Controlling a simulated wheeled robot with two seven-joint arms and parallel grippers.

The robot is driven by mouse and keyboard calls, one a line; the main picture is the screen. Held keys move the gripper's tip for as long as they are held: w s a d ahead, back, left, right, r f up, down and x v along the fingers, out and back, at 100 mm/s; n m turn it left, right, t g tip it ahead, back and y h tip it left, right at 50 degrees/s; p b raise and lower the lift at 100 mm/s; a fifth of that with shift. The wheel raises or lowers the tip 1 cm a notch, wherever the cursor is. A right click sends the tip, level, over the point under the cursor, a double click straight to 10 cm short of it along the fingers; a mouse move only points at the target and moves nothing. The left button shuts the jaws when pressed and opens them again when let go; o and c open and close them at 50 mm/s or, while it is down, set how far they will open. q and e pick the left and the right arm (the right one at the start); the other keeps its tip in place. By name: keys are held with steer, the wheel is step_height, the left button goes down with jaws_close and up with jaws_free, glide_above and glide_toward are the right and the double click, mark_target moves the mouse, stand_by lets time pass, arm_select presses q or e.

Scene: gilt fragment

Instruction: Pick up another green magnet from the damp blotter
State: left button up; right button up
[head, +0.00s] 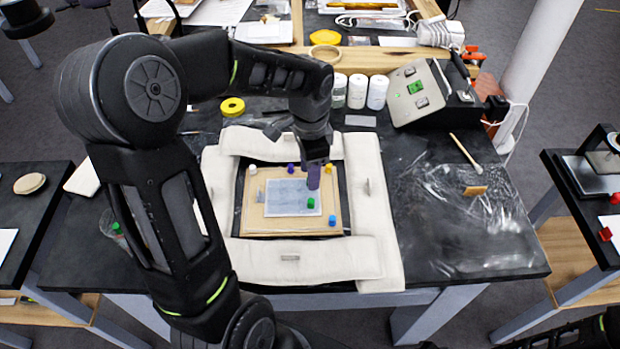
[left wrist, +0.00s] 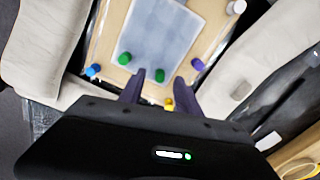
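The pale grey blotter (head: 285,200) lies on a tan board (head: 260,225), framed by cream padded strips. A green magnet (head: 311,203) sits near its right edge and also shows in the left wrist view (left wrist: 125,58). A second green magnet (left wrist: 160,75) shows between my left gripper's fingertips in the left wrist view; in the head view the gripper hides it. My left gripper (head: 314,184) points down over the blotter's upper right with its purple fingers (left wrist: 161,84) apart. I cannot tell whether they touch the magnet. My right gripper is not in view.
A yellow magnet (head: 329,168), purple magnet (head: 290,168), white magnet (head: 252,170) and blue magnet (head: 332,220) sit on the board around the blotter. White-capped jars (head: 357,91) and a control box (head: 420,92) stand behind. Clear film (head: 465,215) lies on the right.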

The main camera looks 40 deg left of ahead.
arm_select(q)
steer(key=shift+f, duration=0.7)
steer(key=shift+c, duration=0.3)
jaws_close()
